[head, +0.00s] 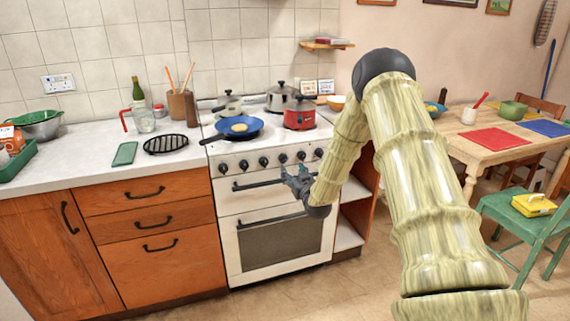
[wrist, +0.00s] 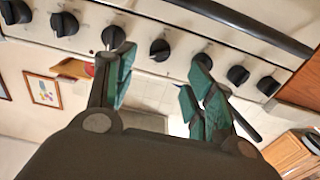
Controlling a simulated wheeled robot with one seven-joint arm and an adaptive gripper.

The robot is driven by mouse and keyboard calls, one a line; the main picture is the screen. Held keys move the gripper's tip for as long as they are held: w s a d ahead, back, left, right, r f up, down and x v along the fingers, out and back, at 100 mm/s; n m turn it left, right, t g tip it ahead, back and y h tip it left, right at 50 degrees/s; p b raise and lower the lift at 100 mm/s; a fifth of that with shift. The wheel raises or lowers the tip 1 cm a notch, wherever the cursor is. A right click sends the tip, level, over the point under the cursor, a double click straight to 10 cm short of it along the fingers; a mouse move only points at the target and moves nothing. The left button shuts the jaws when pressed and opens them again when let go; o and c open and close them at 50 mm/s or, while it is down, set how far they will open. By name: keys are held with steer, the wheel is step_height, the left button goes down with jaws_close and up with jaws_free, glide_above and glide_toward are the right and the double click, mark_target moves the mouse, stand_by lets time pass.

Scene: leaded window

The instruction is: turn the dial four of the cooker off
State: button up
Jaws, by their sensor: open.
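The white cooker (head: 232,205) stands in the middle of the head view, with a row of several black dials along its front panel. Counting from the left, dial four (head: 283,158) is just above my gripper; it also shows in the wrist view (wrist: 160,49). My gripper (head: 292,171) is open and empty in front of the panel. In the wrist view its two green-tipped fingers (wrist: 160,70) point at the panel, with dial four between their line of reach. I cannot tell whether they touch it, nor clearly read its setting.
Neighbouring dials (wrist: 113,38) sit close on both sides. The oven door handle (head: 262,183) runs just below. A blue frying pan (head: 234,127) and a red pot (head: 299,118) stand on the hob. A wooden table (head: 455,143) and green chair (head: 525,230) stand at right.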

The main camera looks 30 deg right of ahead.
mark_target(284, 161)
steer(key=x, duration=0.9)
steer(key=shift+w+p, duration=0.1)
steer(key=shift+p, duration=0.2)
steer(key=shift+f, duration=0.1)
steer(key=c, duration=1)
steer(key=shift+a+n, duration=0.1)
steer(key=shift+n, duration=0.3)
steer(key=n+b, duration=0.2)
steer(key=n, duration=0.3)
steer(key=shift+f, duration=0.15)
steer(key=n+b, duration=0.2)
steer(key=n, duration=0.4)
steer(key=shift+b, duration=0.3)
